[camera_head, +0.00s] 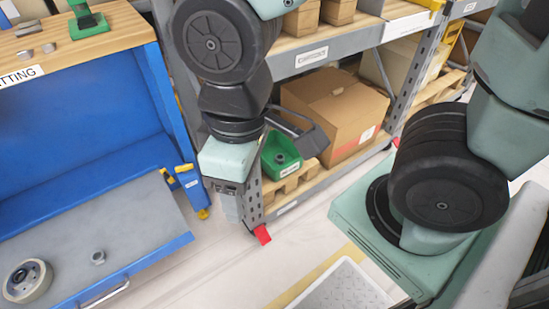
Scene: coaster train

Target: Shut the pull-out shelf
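The pull-out shelf (120,225) is a grey tray with a blue front edge, at the lower left. It stands out from the blue workbench (85,115). Its metal bar handle (105,293) is on the front edge, near the bottom of the picture.
The rack (300,58) behind my gripper holds a cardboard box (335,115) and a green bin (280,155) on a pallet. Yellow-tipped blue parts (188,178) stick out beside the bench. Pale floor (225,262) is clear right of the shelf.

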